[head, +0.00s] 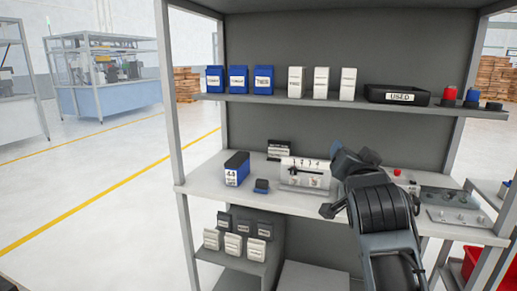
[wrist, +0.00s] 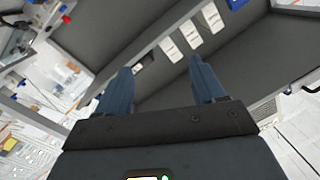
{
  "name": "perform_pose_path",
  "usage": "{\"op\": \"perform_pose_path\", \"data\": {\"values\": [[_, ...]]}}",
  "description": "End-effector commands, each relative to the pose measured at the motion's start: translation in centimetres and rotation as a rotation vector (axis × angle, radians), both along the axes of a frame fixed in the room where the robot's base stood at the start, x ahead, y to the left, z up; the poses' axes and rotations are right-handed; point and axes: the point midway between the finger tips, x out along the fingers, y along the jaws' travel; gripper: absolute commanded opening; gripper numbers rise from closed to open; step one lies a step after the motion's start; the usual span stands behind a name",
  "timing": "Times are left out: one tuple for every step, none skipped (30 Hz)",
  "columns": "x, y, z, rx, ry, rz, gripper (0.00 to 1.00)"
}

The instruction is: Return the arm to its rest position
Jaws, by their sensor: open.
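My arm (head: 383,215) rises from the lower right in the head view and reaches over the worktop of the shelf unit. My gripper is open in the wrist view (wrist: 158,82), with two dark blue fingers apart and nothing between them. In the head view the wrist end is partly hidden by my own arm links. It is at worktop height, right of a white panel device (head: 305,173) and apart from the items on the upper shelf. The wrist view is tilted and shows white boxes (wrist: 190,35) beyond the fingers.
The worktop (head: 205,187) holds a blue-and-white box (head: 237,168), a small blue block (head: 261,186) and a control panel (head: 455,205). The upper shelf carries several boxes and a black tray (head: 397,95). A red bin (head: 470,262) is lower right. The floor at left is clear.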

Motion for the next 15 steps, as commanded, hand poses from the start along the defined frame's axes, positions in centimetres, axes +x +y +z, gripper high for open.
{"op": "perform_pose_path", "data": {"values": [[-1.4, -0.3, -2.7, -0.029, 0.021, 0.01, 0.69], [-2.2, -0.4, -4.0, -0.046, 0.027, 0.018, 0.69], [-3.3, -0.5, -5.6, -0.068, 0.036, 0.028, 0.69], [-4.2, -0.6, -6.8, -0.084, 0.044, 0.035, 0.69], [-5.1, -0.7, -8.0, -0.1, 0.05, 0.044, 0.69], [-6.3, -0.9, -9.6, -0.12, 0.06, 0.053, 0.69], [-7.3, -1.0, -10.7, -0.135, 0.067, 0.06, 0.69], [-8.3, -1.0, -11.7, -0.149, 0.073, 0.069, 0.69], [-9.7, -1.1, -13.0, -0.168, 0.082, 0.08, 0.69], [-10.7, -1.2, -14.1, -0.181, 0.089, 0.088, 0.69], [-11.8, -1.3, -15.0, -0.195, 0.095, 0.096, 0.69], [-13.3, -1.4, -16.2, -0.209, 0.104, 0.106, 0.69], [-14.4, -1.5, -17.0, -0.223, 0.11, 0.113, 0.69], [-15.5, -1.6, -17.8, -0.233, 0.116, 0.12, 0.69], [-17.1, -1.7, -18.8, -0.249, 0.125, 0.131, 0.69]]}}
